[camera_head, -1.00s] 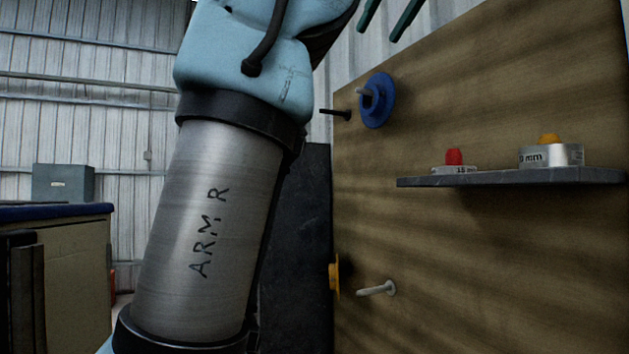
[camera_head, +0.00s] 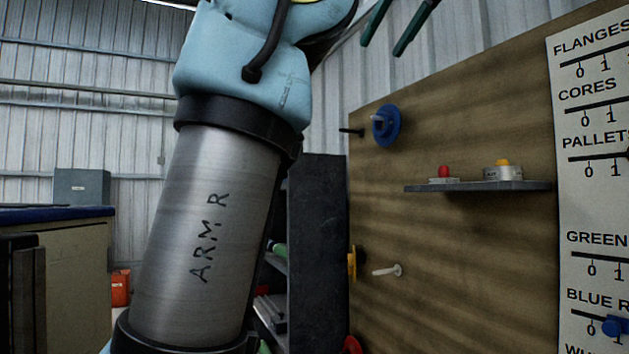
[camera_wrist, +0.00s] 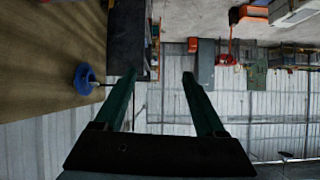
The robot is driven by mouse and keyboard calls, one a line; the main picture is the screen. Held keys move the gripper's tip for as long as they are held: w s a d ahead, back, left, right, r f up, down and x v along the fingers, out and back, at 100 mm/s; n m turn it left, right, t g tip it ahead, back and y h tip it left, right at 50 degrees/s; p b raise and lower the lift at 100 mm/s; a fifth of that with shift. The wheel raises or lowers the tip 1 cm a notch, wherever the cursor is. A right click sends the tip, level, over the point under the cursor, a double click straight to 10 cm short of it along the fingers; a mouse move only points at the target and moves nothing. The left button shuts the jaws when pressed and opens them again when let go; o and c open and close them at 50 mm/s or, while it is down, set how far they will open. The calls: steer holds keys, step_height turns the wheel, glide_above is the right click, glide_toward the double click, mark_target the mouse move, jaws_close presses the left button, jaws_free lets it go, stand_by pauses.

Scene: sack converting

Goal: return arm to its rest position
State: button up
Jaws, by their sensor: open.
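My arm rises through the left half of the head view, with a bare metal link marked "ARM R". My gripper (camera_head: 401,22) shows at the top edge of the head view as two dark green fingers, cut off by the frame. In the wrist view my gripper (camera_wrist: 160,88) is open, with nothing between its two green fingers. The wrist view appears upside down. The fingers point into open space beside the wooden board (camera_head: 455,270).
The board carries a blue flanged piece (camera_head: 386,126) on a peg, a yellow piece (camera_head: 352,263), a white peg (camera_head: 388,270) and a shelf (camera_head: 478,187) with two small items. A labelled chart (camera_head: 595,200) is at right. A dark cabinet (camera_head: 318,230) stands behind; a bench (camera_head: 60,270) is left.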

steer(key=w+a+f+m+g+h+b, duration=0.1)
steer(key=w+f+m, duration=0.3)
steer(key=f, duration=0.8)
steer(key=w+f+m+g+b, duration=0.15)
steer(key=w+f, duration=0.35)
steer(key=f, duration=0.6)
steer(key=w+a+f+m+g+h, duration=0.1)
steer(key=w+f+m+g, duration=0.3)
steer(key=f, duration=0.8)
steer(key=s+a+f+n+h+b, duration=0.1)
steer(key=a+f, duration=0.2)
steer(key=f, duration=0.4)
steer(key=s+a+f+g, duration=0.1)
steer(key=a+f, duration=0.2)
steer(key=f, duration=0.4)
steer(key=s+a+f+n+h+b, duration=0.1)
steer(key=s+a+f, duration=0.1)
steer(key=a+f, duration=0.35)
steer(key=s+a+f+n, duration=0.1)
steer(key=s+a+f, duration=0.1)
steer(key=s+f, duration=0.3)
steer(key=s+a+f+n+g+h, duration=0.1)
steer(key=s+a+f, duration=0.2)
steer(key=f, duration=0.6)
steer(key=shift+s+a+b, duration=0.35)
steer(key=shift+s, duration=0.55)
steer(key=shift+o, duration=0.4)
steer(key=shift+f+g, duration=0.1)
steer(key=shift+g, duration=0.15)
